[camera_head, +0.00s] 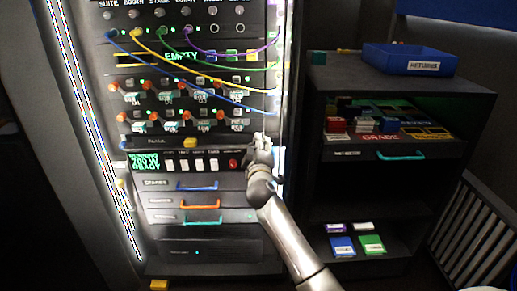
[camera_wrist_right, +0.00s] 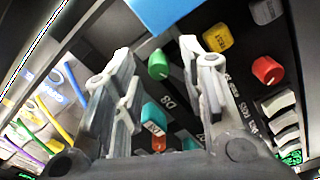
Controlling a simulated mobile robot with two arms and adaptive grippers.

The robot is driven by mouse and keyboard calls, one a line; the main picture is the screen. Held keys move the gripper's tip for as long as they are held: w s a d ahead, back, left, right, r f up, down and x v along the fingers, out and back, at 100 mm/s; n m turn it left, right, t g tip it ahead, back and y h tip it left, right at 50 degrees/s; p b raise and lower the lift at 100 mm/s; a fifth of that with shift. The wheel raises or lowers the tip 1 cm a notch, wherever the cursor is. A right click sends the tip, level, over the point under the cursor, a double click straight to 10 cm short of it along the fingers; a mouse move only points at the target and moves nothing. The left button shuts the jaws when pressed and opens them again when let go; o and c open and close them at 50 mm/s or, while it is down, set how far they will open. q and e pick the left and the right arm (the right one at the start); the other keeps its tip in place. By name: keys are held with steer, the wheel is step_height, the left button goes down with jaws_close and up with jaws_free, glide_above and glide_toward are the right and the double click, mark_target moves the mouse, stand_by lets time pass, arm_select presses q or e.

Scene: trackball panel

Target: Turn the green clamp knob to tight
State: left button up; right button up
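The green clamp knob (camera_wrist_right: 158,64) shows in the right wrist view, on the dark panel. It lies between the two fingers of my right gripper (camera_wrist_right: 157,48) as seen there, with visible gaps on both sides. My right gripper is open and holds nothing. How far its fingertips are from the knob in depth is hard to tell. My left gripper is not in view.
A yellow button (camera_wrist_right: 217,38) and a red knob (camera_wrist_right: 266,70) sit close to the green knob. Coloured cables (camera_head: 190,70) hang across the rack above. A dark cabinet (camera_head: 400,170) with a blue bin (camera_head: 410,58) on top stands to the right.

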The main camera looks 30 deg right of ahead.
jaws_close()
stand_by(0.3)
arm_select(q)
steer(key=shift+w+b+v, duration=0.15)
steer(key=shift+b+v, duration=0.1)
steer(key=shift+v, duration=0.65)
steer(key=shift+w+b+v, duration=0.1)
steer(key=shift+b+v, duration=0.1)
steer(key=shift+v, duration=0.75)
arm_select(e)
steer(key=shift+r+m, duration=0.1)
steer(key=shift+m, duration=1.9)
jaws_free()
